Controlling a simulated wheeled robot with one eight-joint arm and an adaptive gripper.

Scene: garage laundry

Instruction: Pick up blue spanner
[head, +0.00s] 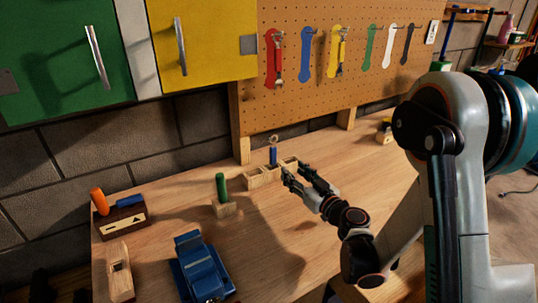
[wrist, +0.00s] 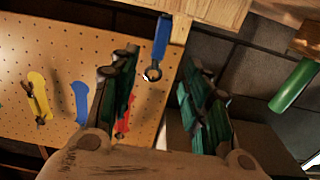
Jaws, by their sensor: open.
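The blue spanner (head: 273,155) stands upright in a low wooden holder (head: 262,177) on the workbench, its metal end up. My gripper (head: 294,168) is open and empty, just in front and to the right of the spanner in the head view. In the wrist view the spanner (wrist: 160,40) hangs down from the top of the picture, its ring end between the two spread fingers (wrist: 158,68). I cannot see either finger touching it. The holder's wood (wrist: 215,10) shows at the top of the wrist view.
A pegboard (head: 350,50) with coloured tool outlines and hung spanners stands behind. The bench right of the holder is mostly clear.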

